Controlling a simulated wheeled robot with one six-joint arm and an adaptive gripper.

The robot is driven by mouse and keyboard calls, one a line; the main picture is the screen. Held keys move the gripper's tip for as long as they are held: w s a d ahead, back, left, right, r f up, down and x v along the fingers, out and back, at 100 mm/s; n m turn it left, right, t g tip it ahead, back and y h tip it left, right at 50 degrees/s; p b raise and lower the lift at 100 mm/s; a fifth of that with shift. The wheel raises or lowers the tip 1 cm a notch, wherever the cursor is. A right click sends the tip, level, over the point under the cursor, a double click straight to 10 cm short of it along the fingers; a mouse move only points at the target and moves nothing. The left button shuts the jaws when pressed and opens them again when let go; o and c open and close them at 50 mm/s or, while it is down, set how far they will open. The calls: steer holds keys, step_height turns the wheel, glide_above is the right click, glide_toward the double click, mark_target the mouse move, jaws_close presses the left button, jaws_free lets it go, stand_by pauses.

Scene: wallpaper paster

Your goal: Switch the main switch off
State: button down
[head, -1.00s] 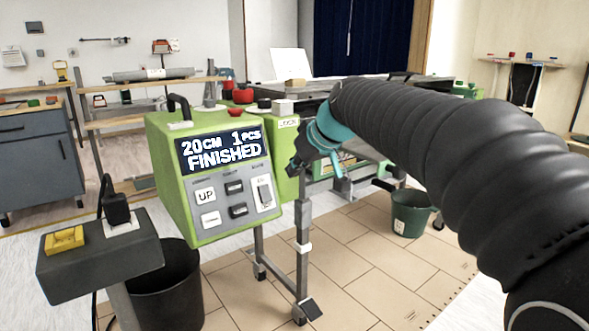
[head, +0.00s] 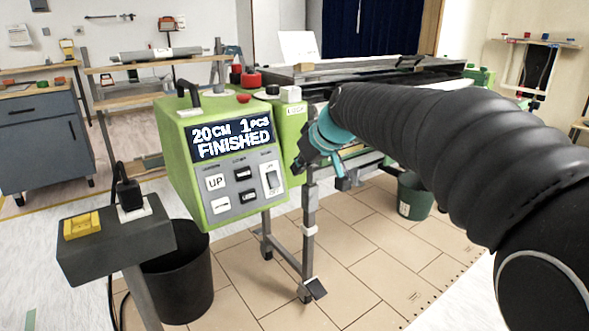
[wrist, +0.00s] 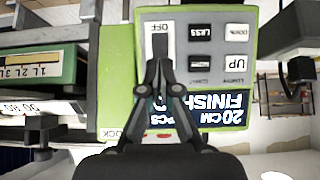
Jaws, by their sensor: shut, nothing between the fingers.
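The green control box (head: 185,150) has a grey panel and a display reading "20CM 1PCS FINISHED". In the wrist view, which shows the panel upside down, this switch (wrist: 160,42) carries the word "OFF". My gripper (head: 299,167) is just right of the panel in the head view. In the wrist view my gripper (wrist: 160,62) is shut and empty, its tips overlapping the switch's near end. I cannot tell whether they touch it or which way the rocker is tilted.
A grey post box (head: 95,258) with a yellow switch (head: 82,226) and a black plug (head: 129,193) stands at the front left. A black bin (head: 185,285) is behind it. Red knobs top the machine.

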mark_target(275, 186)
steer(key=x, duration=1)
steer(key=shift+w+a+r, duration=0.25)
steer(key=shift+w+a, duration=0.05)
steer(key=shift+a, duration=0.05)
steer(key=shift+w+a+f, duration=0.4)
steer(key=shift+w, duration=0.25)
steer(key=shift+a+f, duration=0.1)
